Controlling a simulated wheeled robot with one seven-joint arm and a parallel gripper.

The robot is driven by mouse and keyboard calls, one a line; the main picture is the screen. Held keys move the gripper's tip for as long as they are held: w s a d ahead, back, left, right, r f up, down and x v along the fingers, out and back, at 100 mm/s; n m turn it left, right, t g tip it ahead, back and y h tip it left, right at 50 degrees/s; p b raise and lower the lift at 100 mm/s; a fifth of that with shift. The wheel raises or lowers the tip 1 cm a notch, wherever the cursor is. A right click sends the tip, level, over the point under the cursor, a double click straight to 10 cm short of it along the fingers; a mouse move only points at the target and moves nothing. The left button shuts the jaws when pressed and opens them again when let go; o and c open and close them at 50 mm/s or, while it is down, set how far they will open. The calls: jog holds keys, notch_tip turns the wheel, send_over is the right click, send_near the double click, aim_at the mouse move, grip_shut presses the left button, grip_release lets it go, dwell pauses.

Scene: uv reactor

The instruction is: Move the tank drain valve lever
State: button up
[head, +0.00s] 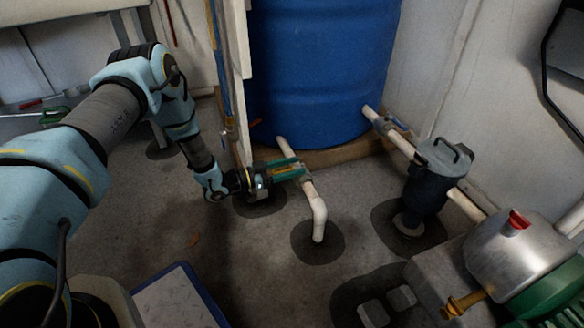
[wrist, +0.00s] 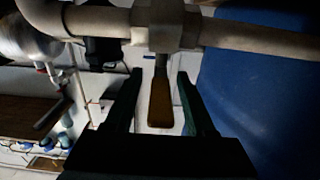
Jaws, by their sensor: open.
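The tank drain valve (wrist: 166,25) sits on a pale pipe (head: 318,205) that comes from the base of the blue tank (head: 325,65). Its lever (wrist: 160,104), yellow-brown and flat, points from the valve body back towards my wrist. My gripper (head: 302,172) reaches the valve from the left in the head view. In the wrist view its two dark fingers (wrist: 159,76) stand open, one on each side of the lever. A gap shows between the lever and each finger. In the head view the fingers partly hide the lever and valve.
A dark filter housing (head: 426,182) stands on the right, with a second pipe (head: 402,146) running past it. A silver pump (head: 512,252) with a red cap is at the lower right. A blue-edged board (head: 180,300) lies at the bottom. Bare floor (head: 262,262) lies below the valve.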

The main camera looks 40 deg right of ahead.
grip_shut()
dwell(1.3)
